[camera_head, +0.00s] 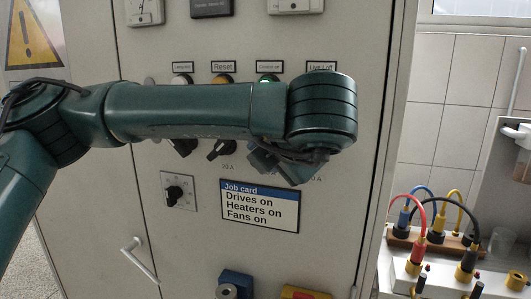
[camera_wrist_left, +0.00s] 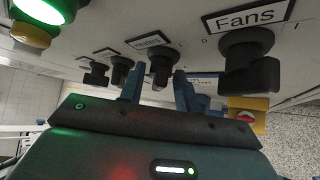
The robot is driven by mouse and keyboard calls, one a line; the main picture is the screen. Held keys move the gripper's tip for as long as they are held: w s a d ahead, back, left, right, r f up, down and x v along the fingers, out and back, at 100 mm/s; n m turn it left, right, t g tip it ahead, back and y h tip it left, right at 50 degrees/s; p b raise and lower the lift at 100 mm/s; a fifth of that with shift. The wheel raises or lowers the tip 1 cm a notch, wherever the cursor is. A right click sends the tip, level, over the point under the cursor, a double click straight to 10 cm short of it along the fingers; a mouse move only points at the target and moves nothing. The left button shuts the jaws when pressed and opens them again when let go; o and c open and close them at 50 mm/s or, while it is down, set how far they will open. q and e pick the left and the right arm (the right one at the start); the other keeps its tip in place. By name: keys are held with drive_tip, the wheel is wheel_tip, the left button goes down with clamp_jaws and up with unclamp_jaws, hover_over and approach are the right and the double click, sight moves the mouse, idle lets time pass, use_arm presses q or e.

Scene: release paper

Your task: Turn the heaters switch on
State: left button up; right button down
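In the left wrist view, a black rotary switch (camera_wrist_left: 161,62) sits on the grey cabinet front under a label (camera_wrist_left: 150,41) too slanted to read surely; it stands beside the Fans switch, so it may be the heaters switch. My left gripper (camera_wrist_left: 159,76) is open, with one blue finger on each side of this switch. Whether the fingers touch it I cannot tell. The Fans switch (camera_wrist_left: 250,62) is to the right. In the head view my left gripper (camera_head: 283,165) is mostly hidden below my arm, which also covers part of the switch row. My right gripper is not in view.
Other black switches (camera_wrist_left: 120,70) stand close by in the same row. A job card (camera_head: 260,205) reads Drives on, Heaters on, Fans on. A dial (camera_head: 174,194) and a door handle (camera_head: 140,260) are lower left. A bench with coloured leads (camera_head: 420,222) is at right.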

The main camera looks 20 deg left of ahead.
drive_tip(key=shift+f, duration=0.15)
use_arm(q)
drive_tip(key=shift+s+d+r, duration=0.15)
drive_tip(key=shift+s+r, duration=0.05)
drive_tip(key=v, duration=1.2)
drive_tip(key=shift+s+r+b, duration=0.15)
drive_tip(key=shift+s+b, duration=0.05)
drive_tip(key=shift+b, duration=0.2)
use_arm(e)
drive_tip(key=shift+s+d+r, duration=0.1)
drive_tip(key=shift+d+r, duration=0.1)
use_arm(q)
drive_tip(key=shift+d, duration=0.1)
